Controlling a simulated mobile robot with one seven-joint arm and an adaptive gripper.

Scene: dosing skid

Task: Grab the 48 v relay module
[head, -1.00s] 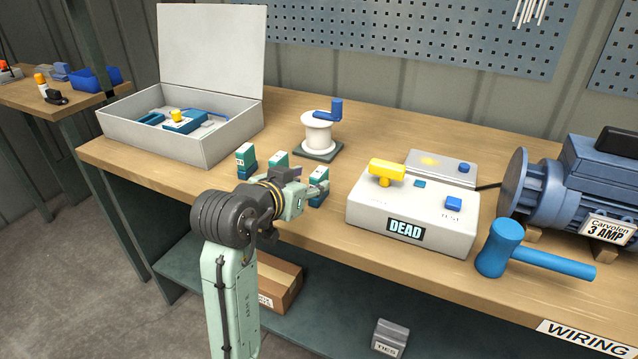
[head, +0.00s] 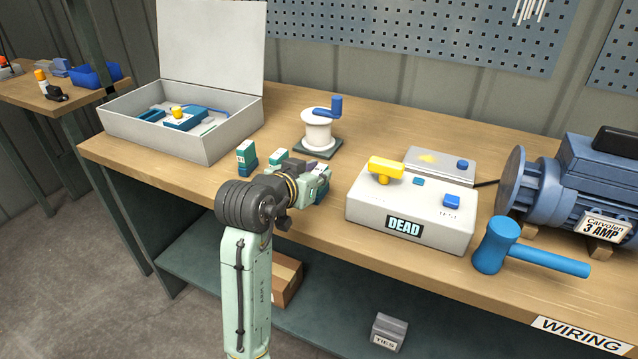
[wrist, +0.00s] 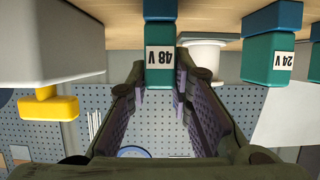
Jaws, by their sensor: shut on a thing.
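The 48 V relay module (wrist: 160,66) is a teal block with a white "48 V" label on a blue base. It appears upside down in the wrist view, its base against the bench top. My gripper (wrist: 160,84) is shut on it, with a finger on each side of the teal body. In the head view my gripper (head: 314,183) is low over the bench front and hides most of that module. A similar module labelled "24 V" (wrist: 269,58) stands beside it, clear of the fingers.
Two other teal modules (head: 247,155) stand left of my gripper. A white spool (head: 318,135) with a blue crank is behind. A "DEAD" box (head: 405,226) with a yellow handle (head: 386,167) is close on the right. An open white case (head: 205,150) lies left.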

